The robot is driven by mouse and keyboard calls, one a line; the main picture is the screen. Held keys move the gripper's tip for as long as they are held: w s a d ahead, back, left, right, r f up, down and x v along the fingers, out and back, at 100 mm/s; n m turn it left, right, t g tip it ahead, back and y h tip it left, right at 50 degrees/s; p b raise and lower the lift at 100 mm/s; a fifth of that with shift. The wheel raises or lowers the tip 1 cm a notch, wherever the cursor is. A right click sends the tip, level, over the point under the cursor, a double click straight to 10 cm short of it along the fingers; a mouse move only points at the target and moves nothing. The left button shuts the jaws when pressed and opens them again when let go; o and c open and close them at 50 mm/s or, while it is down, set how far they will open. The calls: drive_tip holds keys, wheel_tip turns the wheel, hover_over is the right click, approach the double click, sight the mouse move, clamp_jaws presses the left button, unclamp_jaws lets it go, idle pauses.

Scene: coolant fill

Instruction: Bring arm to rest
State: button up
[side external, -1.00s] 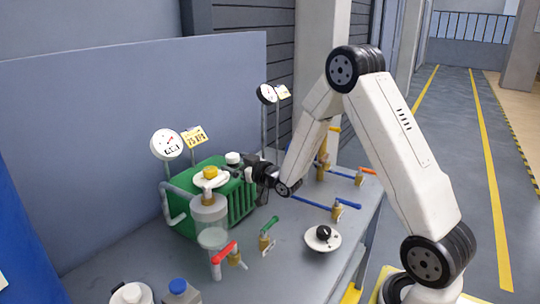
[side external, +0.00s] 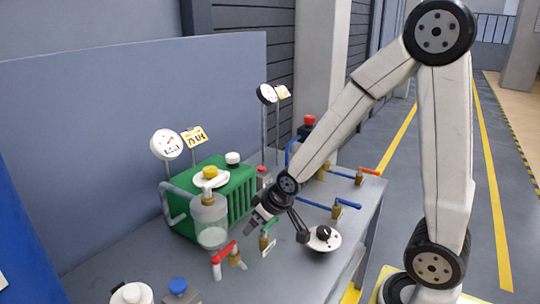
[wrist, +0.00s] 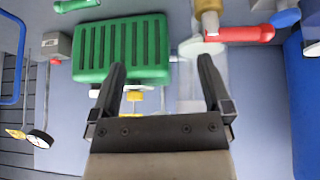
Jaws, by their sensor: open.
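My gripper (side external: 276,233) is open and empty, with its fingers spread and pointing down above the bench. It hangs in front of the green finned unit (side external: 238,200), between the clear reservoir (side external: 209,222) and the white dial with a black knob (side external: 323,239). In the side view one finger overlaps the dial's edge; I cannot tell whether they touch. In the wrist view the open fingers (wrist: 161,68) show with nothing between their tips. The green unit (wrist: 90,50) lies beyond them, partly behind the left finger.
A red valve handle (side external: 224,252), a green handle (side external: 270,226) and blue handles (side external: 313,204) stand up close to my gripper. Gauges (side external: 166,144) on posts stand behind the green unit. A blue-capped container (side external: 179,288) is at the front. The aisle at right is clear.

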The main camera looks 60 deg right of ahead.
drive_tip(key=s+a+f+g, duration=0.1)
drive_tip(key=s+a+g, duration=0.2)
drive_tip(key=s, duration=0.5)
drive_tip(key=shift+s+a+g+y, duration=0.2)
drive_tip(key=shift+a+g+y, duration=0.1)
drive_tip(key=shift+g, duration=0.1)
idle(2.2)
